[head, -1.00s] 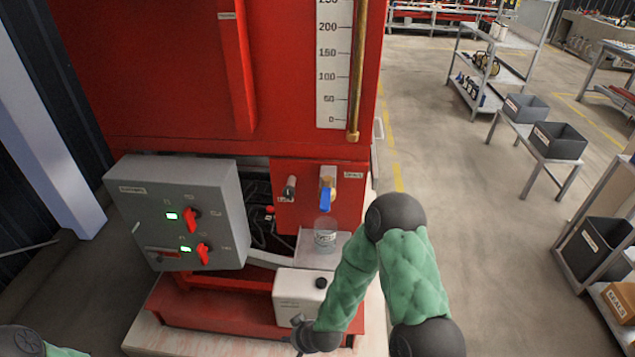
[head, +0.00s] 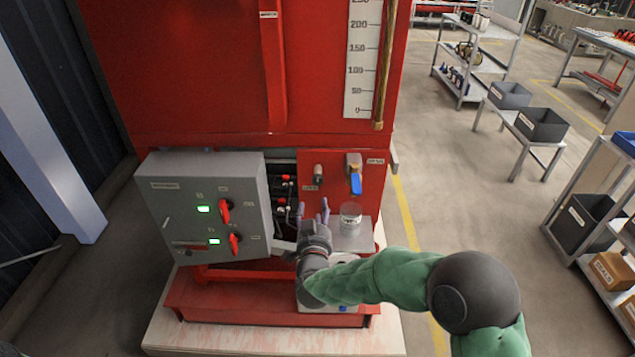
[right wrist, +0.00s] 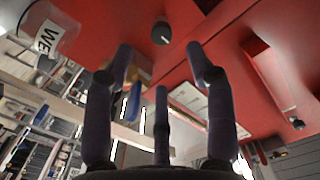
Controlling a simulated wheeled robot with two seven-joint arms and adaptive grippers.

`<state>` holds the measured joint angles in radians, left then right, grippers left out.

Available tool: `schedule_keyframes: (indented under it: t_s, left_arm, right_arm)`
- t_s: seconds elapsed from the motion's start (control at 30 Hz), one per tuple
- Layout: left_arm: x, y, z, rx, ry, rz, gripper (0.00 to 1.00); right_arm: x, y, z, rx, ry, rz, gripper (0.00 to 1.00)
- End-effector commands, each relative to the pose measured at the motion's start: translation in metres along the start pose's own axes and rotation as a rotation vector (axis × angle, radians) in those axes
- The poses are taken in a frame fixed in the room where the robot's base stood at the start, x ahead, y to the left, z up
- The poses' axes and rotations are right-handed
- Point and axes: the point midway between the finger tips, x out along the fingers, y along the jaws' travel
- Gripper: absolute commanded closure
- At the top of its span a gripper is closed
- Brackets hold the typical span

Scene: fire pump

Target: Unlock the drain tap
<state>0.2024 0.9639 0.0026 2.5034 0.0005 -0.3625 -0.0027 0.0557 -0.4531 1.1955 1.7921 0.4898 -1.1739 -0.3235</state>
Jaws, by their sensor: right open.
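The tap with a blue lever (head: 355,184) and brass body sits on the red panel, its lever pointing down. In the right wrist view the blue lever (right wrist: 134,103) shows partly behind the left finger. A small dark knob (head: 318,172) is on the panel left of the tap; it also shows in the right wrist view (right wrist: 161,33), beyond the fingertips. My right gripper (head: 313,212) is open and empty, below and in front of the knob, left of the tap. Its fingers (right wrist: 160,65) are spread and touch nothing that I can see. My left gripper is out of view.
A clear labelled jar (head: 350,219) stands on a shelf below the tap. A grey control box (head: 205,208) with red switches is to the left. A white canister (head: 344,258) is partly hidden behind my right arm. Open floor (head: 440,190) lies to the right.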

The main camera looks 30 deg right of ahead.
Motion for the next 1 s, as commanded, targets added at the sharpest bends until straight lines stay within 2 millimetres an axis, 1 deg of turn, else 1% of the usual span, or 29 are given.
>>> schedule_keyframes:
  t_s: [0.03,0.1,0.23,0.37,0.6,0.7,0.83,1.0]
  left_arm:
    - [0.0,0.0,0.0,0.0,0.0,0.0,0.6]
    - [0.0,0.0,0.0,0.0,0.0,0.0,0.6]
    - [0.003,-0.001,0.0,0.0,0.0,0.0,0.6]
    - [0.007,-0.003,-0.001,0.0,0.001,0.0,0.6]
    - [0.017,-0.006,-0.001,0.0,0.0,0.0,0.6]
    - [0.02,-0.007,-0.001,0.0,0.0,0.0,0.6]
    - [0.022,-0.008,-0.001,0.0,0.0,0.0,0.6]
    - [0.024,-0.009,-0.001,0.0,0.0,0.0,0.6]
  right_arm:
    - [0.0,0.001,-0.006,0.004,0.016,0.006,0.44]
    - [0.001,0.002,-0.01,0.006,0.029,0.012,0.44]
    - [0.01,0.004,-0.011,0.008,0.035,0.017,0.44]
    - [0.029,0.004,-0.011,0.008,0.035,0.017,0.44]
    - [0.072,0.005,-0.012,0.007,0.034,0.016,0.44]
    - [0.086,0.005,-0.012,0.007,0.034,0.016,0.44]
    - [0.099,0.004,-0.013,0.007,0.033,0.014,0.44]
    - [0.107,0.004,-0.015,0.007,0.033,0.014,0.44]
